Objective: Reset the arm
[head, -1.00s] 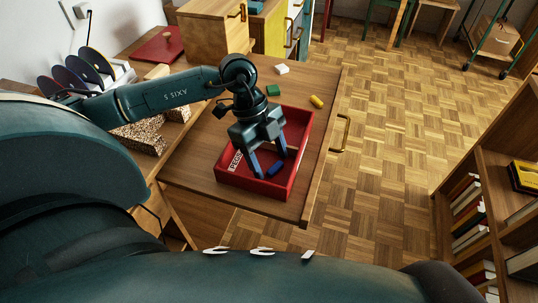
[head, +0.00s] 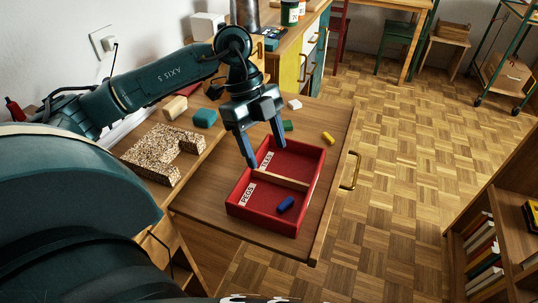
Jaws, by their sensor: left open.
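My left arm comes in from the left, and its gripper (head: 268,156) is open and empty. Its two blue fingers point down above the far part of a red divided tray (head: 263,222). The tray sits in a pulled-out wooden drawer (head: 326,180). A blue peg (head: 286,204) lies in the tray's near compartment, labelled PEGS, apart from the gripper. The far compartment also has a label, and the part of it I can see is empty. My right gripper is out of view.
A yellow peg (head: 328,138), a green block (head: 288,126) and a white block (head: 295,104) lie in the drawer beyond the tray. A speckled board piece (head: 164,153), a teal block (head: 205,118) and a beige block (head: 175,107) sit left. A bookshelf (head: 500,215) stands right. Floor between is clear.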

